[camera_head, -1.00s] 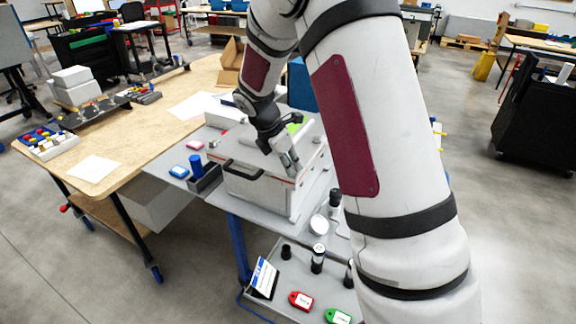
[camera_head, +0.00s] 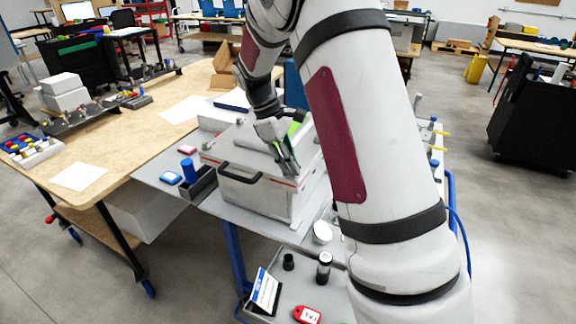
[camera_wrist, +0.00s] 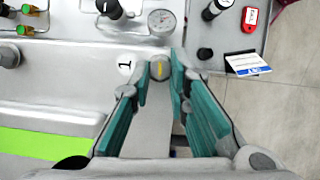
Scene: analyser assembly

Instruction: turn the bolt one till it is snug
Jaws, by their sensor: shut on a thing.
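Bolt one (camera_wrist: 160,70) is a round grey head with a yellow mark, beside a white label "1" (camera_wrist: 124,66) on a light metal surface in the wrist view. My gripper (camera_wrist: 160,62) has its teal-padded fingertips on either side of the bolt head, shut on it. In the head view, my gripper (camera_head: 290,168) points down at the top of the pale analyser case (camera_head: 250,196) near its right front. The bolt is too small to make out there. The shank below the head is hidden.
The case has a black handle (camera_head: 240,173) and stands on a grey table (camera_head: 160,172). A blue cylinder (camera_head: 188,170) in a dark holder stands left of it. A gauge (camera_wrist: 162,20) and black knobs lie beyond the bolt. A red tag (camera_head: 307,314) lies on the lower shelf.

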